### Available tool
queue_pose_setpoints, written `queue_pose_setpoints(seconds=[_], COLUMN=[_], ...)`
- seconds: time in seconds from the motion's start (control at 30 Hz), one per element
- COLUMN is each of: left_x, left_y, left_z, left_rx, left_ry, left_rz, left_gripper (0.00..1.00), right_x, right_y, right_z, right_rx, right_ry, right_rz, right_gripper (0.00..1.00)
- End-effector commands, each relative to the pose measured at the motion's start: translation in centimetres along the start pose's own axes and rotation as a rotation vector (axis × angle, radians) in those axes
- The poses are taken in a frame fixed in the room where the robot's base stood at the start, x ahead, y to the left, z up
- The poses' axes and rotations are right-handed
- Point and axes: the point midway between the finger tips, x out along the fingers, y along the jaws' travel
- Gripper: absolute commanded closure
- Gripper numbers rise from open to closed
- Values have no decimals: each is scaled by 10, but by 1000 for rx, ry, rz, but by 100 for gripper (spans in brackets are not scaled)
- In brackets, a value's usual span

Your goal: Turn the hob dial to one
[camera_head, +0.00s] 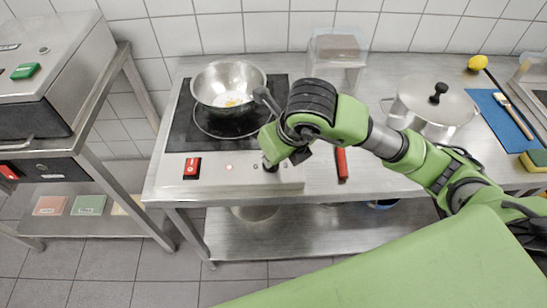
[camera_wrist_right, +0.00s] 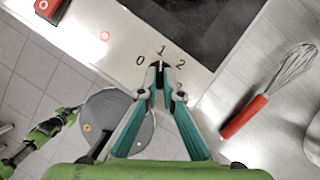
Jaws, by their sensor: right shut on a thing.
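The hob (camera_head: 226,135) is set in the steel counter, with a light control panel (camera_head: 225,168) along its front. The dark dial (camera_head: 271,167) sits at the panel's right part, largely hidden by my right gripper. In the right wrist view the figures 0, 1 (camera_wrist_right: 161,50) and 2 show around the dial; a further figure is partly covered by a finger. My right gripper (camera_wrist_right: 160,76) is shut on the dial, its fingertips just below the 1. The dial's exact pointing is too small to tell. A green arm of mine (camera_wrist_right: 45,132) shows at lower left; its gripper is unclear.
A red switch (camera_head: 192,167) is on the panel's left part. A red-handled whisk (camera_wrist_right: 245,115) lies right of the panel. A lidded pot (camera_head: 430,106) and clear container (camera_head: 337,58) stand farther right and back.

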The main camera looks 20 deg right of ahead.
Motion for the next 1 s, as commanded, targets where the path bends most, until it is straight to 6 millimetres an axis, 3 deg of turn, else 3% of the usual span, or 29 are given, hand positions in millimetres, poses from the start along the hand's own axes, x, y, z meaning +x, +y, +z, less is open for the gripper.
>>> queue_pose_setpoints(seconds=[0.53, 0.6, 1.0], left_x=[1, 1, 1], left_y=[0, 0, -1], left_z=[0, 0, 3], left_rx=[0, 0, -1], left_ry=[0, -1, -4], left_rz=[0, 0, -1], left_gripper=[100, 100, 100], right_x=[-1, -1, -4], right_y=[0, 0, 0], right_z=[1, 1, 1], right_rx=[22, 22, 21], right_ry=[-1, -1, -1], right_rz=[-10, -10, -8], right_gripper=[100, 77, 77])
